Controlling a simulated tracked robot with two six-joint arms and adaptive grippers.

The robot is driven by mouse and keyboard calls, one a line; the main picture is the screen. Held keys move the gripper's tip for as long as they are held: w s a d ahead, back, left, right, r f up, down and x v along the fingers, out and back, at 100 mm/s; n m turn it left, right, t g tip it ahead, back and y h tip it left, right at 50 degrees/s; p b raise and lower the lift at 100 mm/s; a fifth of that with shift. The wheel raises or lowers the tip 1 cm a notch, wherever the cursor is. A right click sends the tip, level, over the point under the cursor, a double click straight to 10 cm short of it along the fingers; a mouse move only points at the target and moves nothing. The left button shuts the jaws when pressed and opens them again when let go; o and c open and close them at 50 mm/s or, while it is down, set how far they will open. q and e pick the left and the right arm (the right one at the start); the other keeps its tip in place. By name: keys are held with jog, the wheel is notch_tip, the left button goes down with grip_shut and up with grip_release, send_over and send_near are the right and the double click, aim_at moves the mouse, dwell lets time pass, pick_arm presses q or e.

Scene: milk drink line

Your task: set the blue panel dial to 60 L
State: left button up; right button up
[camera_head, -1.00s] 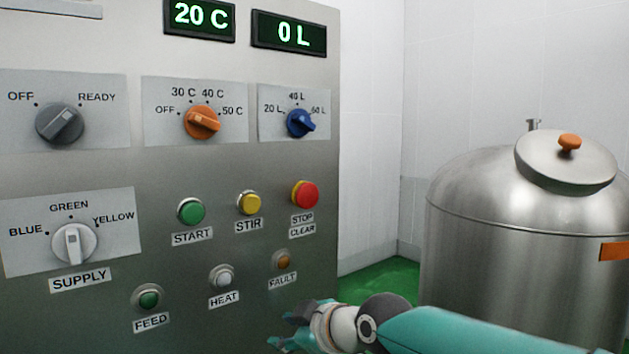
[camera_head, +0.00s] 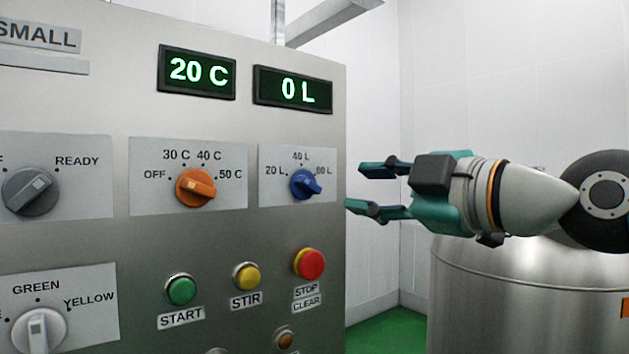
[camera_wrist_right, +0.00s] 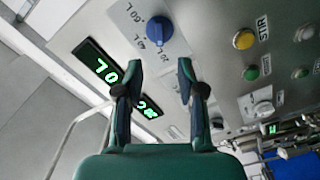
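The blue dial (camera_head: 305,184) is a round knob with a raised grip bar on a grey plate, marked 20 L, 40 L and 60 L. Its bar slants from upper left to lower right; I cannot tell which end is the pointer. The volume display (camera_head: 292,90) above it reads 0 L. My right gripper (camera_head: 360,188) is open and empty, just right of the panel edge at about the dial's height. In the right wrist view the blue dial (camera_wrist_right: 158,27) lies beyond the two spread fingertips (camera_wrist_right: 161,70), apart from them. My left gripper is out of view.
An orange temperature dial (camera_head: 196,187) sits left of the blue dial. The red stop button (camera_head: 309,263), yellow stir button (camera_head: 246,276) and green start button (camera_head: 181,290) are below. A steel tank (camera_head: 490,300) stands under my right arm.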

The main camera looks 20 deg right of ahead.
aim_at(312, 186)
jog(key=p+x, duration=0.2)
jog(key=x, duration=0.8)
jog(key=shift+w+a+p, duration=0.1)
jog(key=shift+w+p, duration=0.05)
jog(key=shift+p, duration=0.2)
